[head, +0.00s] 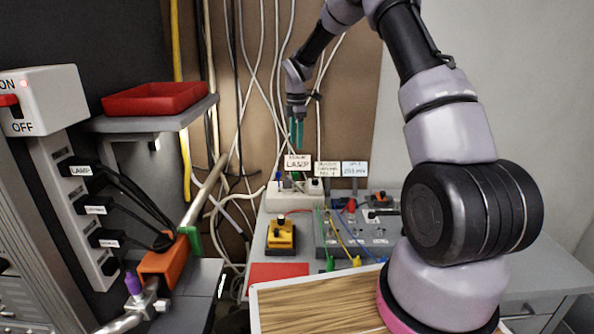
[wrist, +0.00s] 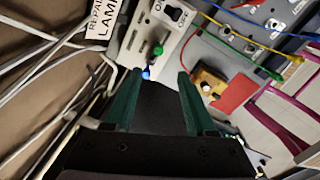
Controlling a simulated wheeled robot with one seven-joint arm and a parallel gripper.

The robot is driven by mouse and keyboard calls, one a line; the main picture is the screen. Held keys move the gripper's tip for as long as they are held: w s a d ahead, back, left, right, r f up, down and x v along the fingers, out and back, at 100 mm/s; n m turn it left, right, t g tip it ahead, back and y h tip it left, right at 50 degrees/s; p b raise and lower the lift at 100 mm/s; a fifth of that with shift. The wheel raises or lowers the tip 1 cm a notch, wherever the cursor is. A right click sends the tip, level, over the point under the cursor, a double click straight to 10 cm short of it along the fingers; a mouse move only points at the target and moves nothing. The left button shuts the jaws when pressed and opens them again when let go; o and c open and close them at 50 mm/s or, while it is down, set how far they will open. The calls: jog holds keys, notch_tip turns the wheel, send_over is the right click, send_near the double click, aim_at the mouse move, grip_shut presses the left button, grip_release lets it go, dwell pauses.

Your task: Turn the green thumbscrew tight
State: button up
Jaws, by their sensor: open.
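A green part (head: 190,240), which looks like the thumbscrew, stands at the right side of an orange clamp block (head: 160,265) on a metal pipe, at the lower left of the head view. I cannot tell how tight it is. A small green knob (wrist: 158,50) shows beside a blue one on a pale box in the wrist view; I cannot tell if it is a screw. My gripper (head: 296,132) has dark green fingers and points down above the pale box, far right of and above the clamp. In the wrist view my gripper (wrist: 158,78) is open and empty.
A purple knob (head: 133,284) sits near the clamp. A grey shelf with a red tray (head: 155,98) overhangs above it. Black plugs and cables hang on the left strip. A yellow block (head: 281,237) and grey panel (head: 345,235) with coloured leads stand on the bench.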

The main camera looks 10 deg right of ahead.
aim_at(295, 174)
jog(key=shift+n, duration=0.3)
jog(key=f, duration=1.2)
jog(key=shift+w+a+f, duration=0.1)
jog(key=shift+w+f, duration=0.05)
jog(key=shift+w, duration=0.2)
grip_shut()
